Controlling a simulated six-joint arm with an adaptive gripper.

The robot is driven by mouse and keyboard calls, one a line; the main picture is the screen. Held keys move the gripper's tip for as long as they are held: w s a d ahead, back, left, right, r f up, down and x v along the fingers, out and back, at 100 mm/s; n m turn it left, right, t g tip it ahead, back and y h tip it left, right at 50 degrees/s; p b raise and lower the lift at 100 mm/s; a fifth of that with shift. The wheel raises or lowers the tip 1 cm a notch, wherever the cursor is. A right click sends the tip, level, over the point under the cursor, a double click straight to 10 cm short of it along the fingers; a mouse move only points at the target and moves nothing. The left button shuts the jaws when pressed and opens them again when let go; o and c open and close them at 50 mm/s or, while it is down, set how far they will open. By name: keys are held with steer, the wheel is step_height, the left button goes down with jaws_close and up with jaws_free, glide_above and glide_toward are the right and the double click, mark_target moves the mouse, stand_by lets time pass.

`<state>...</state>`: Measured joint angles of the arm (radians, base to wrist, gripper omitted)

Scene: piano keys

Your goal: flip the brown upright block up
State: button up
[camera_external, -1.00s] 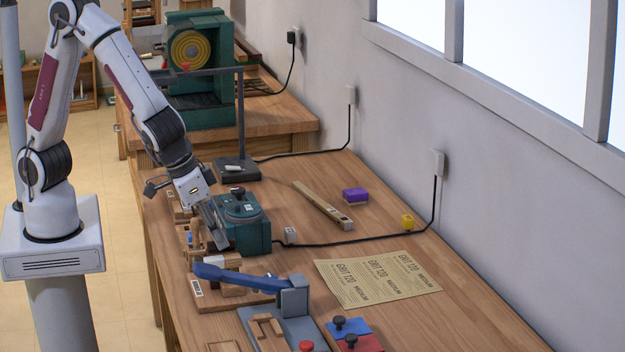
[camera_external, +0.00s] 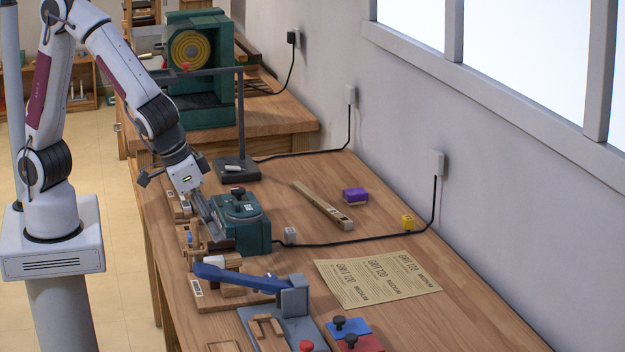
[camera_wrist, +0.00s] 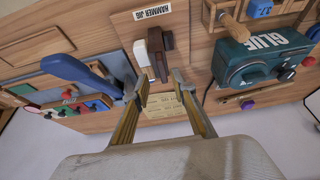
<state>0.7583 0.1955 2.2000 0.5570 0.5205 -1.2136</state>
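The brown upright block (camera_wrist: 156,52) stands beside a white piece (camera_wrist: 142,58) on a wooden board labelled HAMMER JIG (camera_wrist: 152,13). In the external view the brown block (camera_external: 213,260) is small, between the green glue pot and the blue lever handle. My gripper (camera_wrist: 160,84) is open with nothing between its fingers. In the wrist view its tips appear just below the brown block, one to each side of it, and look apart from it. In the external view my gripper (camera_external: 206,222) points down beside the glue pot; its fingertips are hard to make out.
The green glue pot (camera_external: 240,222) stands close to my gripper. A blue lever handle (camera_external: 235,277) on a grey clamp lies on the block's other side. Sandpaper sheets (camera_external: 375,279) and a purple block (camera_external: 355,195) lie farther right. The bench's right part is mostly clear.

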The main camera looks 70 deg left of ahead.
steer(key=v, duration=0.9)
stand_by(0.8)
steer(key=s+a+r, duration=0.2)
steer(key=s+a, duration=0.1)
steer(key=a, duration=0.5)
steer(key=s+a+r, duration=0.2)
steer(key=s+a, duration=0.2)
steer(key=a, duration=0.5)
steer(key=s+a+r+t, duration=0.1)
steer(key=s+a, duration=0.3)
steer(key=a, duration=0.4)
steer(key=shift+a+r, duration=0.25)
steer(key=shift+r, duration=0.35)
steer(key=shift+s, duration=0.15)
stand_by(0.7)
